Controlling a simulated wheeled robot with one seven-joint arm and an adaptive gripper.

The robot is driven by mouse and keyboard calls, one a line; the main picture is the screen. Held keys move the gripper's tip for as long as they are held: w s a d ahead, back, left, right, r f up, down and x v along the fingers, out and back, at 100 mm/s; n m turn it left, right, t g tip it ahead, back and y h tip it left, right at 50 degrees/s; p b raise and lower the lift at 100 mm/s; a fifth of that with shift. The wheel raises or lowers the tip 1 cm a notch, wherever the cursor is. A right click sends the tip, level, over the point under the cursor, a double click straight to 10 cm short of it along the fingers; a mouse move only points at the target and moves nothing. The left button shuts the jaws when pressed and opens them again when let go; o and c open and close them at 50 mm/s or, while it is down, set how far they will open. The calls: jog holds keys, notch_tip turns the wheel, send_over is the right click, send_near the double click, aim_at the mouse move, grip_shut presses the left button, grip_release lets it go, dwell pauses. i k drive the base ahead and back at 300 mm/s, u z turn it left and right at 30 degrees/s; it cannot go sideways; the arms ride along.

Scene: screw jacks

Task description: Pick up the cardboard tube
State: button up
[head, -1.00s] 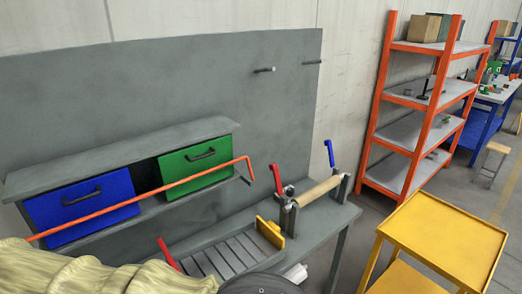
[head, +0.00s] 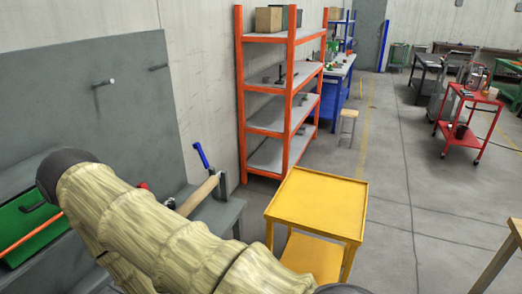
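The cardboard tube (head: 197,196) is a tan cylinder at the right end of the grey workbench (head: 222,217). Its right end is by an upright support with a blue lever (head: 201,154). My own arm, in a wrinkled yellowish cover, crosses the foreground and hides the tube's left end and most of the bench. A bit of a red handle (head: 143,186) shows just above the arm. My gripper is not visible in this view.
A yellow cart (head: 318,203) stands to the right of the bench. An orange-framed shelf (head: 240,95) is behind it by the wall. A red cart (head: 473,119) stands farther right. The floor between the carts is clear.

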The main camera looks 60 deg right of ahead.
aim_at(197, 197)
jog(key=z, duration=1.05)
jog(key=i, duration=0.15)
